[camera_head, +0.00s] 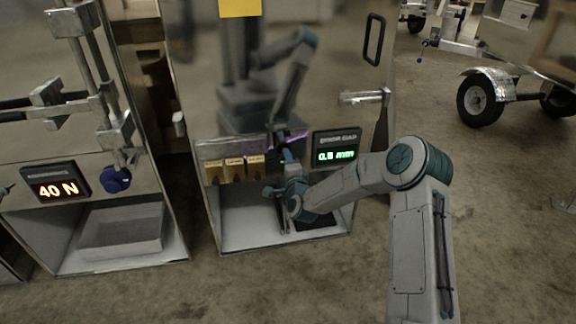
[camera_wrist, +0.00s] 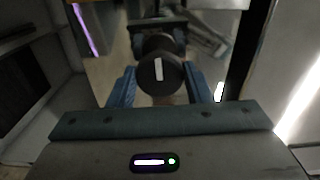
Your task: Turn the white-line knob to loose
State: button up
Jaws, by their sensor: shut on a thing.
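The white-line knob (camera_wrist: 160,78) is a dark round knob with a short white line on its face, at the upper middle of the wrist view. The line stands almost upright, leaning slightly. My gripper (camera_wrist: 162,88) has its two blue-grey fingers on either side of the knob, shut on it. In the head view my gripper (camera_head: 277,180) is at the front of the middle metal cabinet (camera_head: 200,100), above its open bay. The knob is hidden behind my gripper there.
A green display (camera_head: 336,147) reading about 0.5 mm is right of my gripper. Several brass-coloured blocks (camera_head: 234,168) are at its left. The left machine has a 40 N display (camera_head: 57,188), a blue knob (camera_head: 117,180) and a grey tray (camera_head: 122,232). Open floor and trailer wheels (camera_head: 480,100) lie right.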

jog(key=shift+d+f+n+b, duration=0.1)
jog(key=shift+n+b, duration=0.35)
jog(key=shift+n, duration=1.15)
jog(key=o, duration=1)
jog(key=p+v, duration=0.3)
jog(key=v, duration=1)
jog(key=shift+s+d, duration=0.1)
jog(key=shift+s, duration=0.3)
